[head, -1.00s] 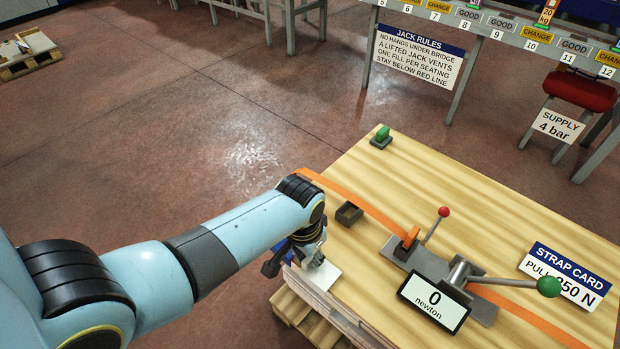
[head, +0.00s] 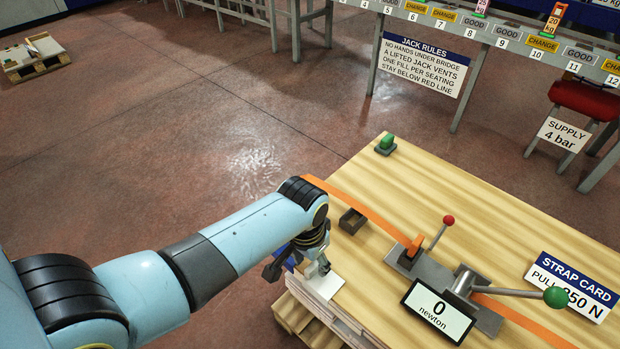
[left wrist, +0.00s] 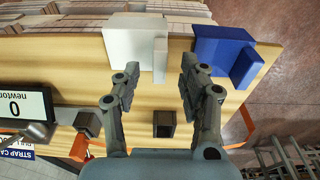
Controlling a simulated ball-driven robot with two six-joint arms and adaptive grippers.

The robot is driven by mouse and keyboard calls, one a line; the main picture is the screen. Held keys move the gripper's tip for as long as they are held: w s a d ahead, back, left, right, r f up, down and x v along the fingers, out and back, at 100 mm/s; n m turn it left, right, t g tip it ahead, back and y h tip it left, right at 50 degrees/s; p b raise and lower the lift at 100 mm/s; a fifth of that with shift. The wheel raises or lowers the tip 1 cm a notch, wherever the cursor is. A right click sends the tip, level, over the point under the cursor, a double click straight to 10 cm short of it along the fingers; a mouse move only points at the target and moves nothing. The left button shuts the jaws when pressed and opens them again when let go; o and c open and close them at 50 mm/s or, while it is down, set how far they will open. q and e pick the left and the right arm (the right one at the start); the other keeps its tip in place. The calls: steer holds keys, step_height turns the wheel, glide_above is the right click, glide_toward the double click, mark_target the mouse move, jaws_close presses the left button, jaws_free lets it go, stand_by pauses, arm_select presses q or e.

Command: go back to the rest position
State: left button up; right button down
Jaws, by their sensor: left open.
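My left gripper (head: 300,266) hangs over the near left edge of the wooden table in the head view, with its fingers partly hidden by my own arm. The left wrist view shows the same gripper (left wrist: 156,82) with its two fingers apart and nothing between them. A white block (left wrist: 131,42) and a blue block (left wrist: 222,50) lie beyond the fingertips on the table's edge side. In the head view the white piece (head: 324,288) shows just below the gripper. My right gripper is in neither view.
The wooden table (head: 440,190) carries an orange strap (head: 355,208), a small dark open box (head: 352,220), a tensioner with a green-knobbed lever (head: 556,297), and a display reading 0 newton (head: 438,310). A green button (head: 386,144) sits at the far corner. Open floor lies left.

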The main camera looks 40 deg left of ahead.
arm_select(q)
step_height(320, 180, up, 10)
steer(key=s, duration=0.1)
steer(key=shift+s, duration=0.15)
